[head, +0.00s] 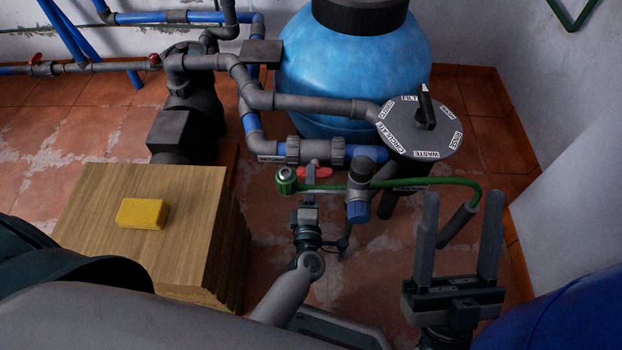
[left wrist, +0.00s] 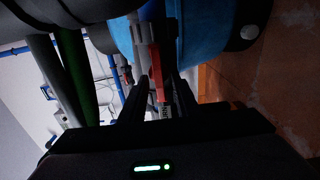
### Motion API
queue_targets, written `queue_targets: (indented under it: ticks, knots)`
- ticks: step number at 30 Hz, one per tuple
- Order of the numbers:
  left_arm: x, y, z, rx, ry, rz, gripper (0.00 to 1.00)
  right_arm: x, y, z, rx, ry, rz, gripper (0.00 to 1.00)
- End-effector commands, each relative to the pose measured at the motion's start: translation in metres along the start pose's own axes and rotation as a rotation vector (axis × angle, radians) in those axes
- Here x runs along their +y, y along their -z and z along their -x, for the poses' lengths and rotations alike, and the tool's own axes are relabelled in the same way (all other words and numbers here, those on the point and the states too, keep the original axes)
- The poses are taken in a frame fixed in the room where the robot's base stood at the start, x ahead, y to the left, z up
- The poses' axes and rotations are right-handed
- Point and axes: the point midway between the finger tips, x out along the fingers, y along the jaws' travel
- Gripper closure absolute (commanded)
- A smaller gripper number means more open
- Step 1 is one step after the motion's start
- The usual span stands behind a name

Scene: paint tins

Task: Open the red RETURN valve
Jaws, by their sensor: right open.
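A red valve handle (head: 317,172) sits below the grey and blue pipe in the middle of the head view. It also shows in the left wrist view (left wrist: 157,66), reaching between the two dark fingers. My left gripper (head: 310,178) is at this handle, with its fingers pointing away from me. The fingers are fairly close together around the handle, but I cannot see whether they press on it. No RETURN label is readable on it. My right gripper (head: 463,195) is open and empty, fingers up, at the lower right.
A green hose (head: 420,183) runs just above and right of my left gripper. A blue tank (head: 350,75) and a round selector plate (head: 420,128) stand behind. A yellow sponge (head: 142,213) lies on a wooden block (head: 95,210). Other red handles (head: 36,58) are on the back-left pipe.

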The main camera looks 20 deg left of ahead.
Motion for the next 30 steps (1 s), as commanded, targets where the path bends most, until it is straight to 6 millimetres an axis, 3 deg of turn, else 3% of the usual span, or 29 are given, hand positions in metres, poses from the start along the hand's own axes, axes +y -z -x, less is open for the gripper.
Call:
queue_targets:
  ticks: [8,24,30]
  knots:
    - [0.0,0.0,0.013,-0.001,0.0,-0.002,0.71,-0.001,-0.001,0.0,-0.013,-0.001,-0.001,0.41]
    - [0.0,0.0,0.099,-0.001,0.003,-0.001,0.71,-0.011,-0.017,0.014,-0.136,0.001,-0.024,0.41]
    - [0.0,0.0,0.117,0.0,0.001,0.0,0.71,-0.015,-0.022,0.019,-0.168,0.004,-0.034,0.41]
